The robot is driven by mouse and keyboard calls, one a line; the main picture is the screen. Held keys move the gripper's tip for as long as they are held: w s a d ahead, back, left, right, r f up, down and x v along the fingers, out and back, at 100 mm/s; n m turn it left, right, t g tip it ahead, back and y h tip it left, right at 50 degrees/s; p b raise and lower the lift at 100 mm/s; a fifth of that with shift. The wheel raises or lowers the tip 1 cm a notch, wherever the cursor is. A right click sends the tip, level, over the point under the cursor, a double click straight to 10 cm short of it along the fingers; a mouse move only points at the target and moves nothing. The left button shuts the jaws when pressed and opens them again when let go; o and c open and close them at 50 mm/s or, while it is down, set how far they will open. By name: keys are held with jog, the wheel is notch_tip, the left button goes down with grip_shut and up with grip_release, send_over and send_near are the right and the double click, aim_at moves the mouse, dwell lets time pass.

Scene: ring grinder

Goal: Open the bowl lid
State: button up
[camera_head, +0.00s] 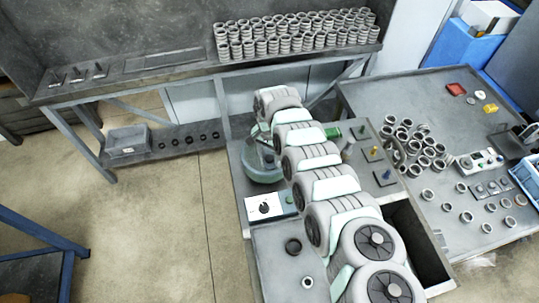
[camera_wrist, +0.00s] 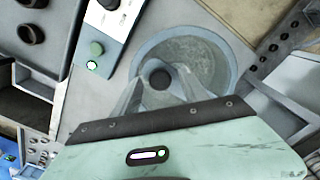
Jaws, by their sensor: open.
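The round bowl (camera_head: 262,163) with a blue-green rim stands on the machine bench, partly hidden by my arm in the head view. In the wrist view the bowl (camera_wrist: 222,47) shows a pale ring around a grey, speckled round surface, which looks like its lid (camera_wrist: 190,50). A dark round knob (camera_wrist: 158,75) shows in front of this surface. My gripper (camera_wrist: 157,82) is open, with a finger on each side of the knob. I cannot tell whether the fingers touch it. The fingertips are hidden in the head view.
A white control box (camera_head: 268,207) with a dark dial stands beside the bowl. A side table (camera_head: 430,100) at the right holds many loose rings. A back bench (camera_head: 165,62) carries stacked rings (camera_head: 295,33). Bare floor lies to the left.

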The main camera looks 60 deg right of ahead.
jog(key=shift+c, duration=0.4)
grip_shut()
dwell(0.9)
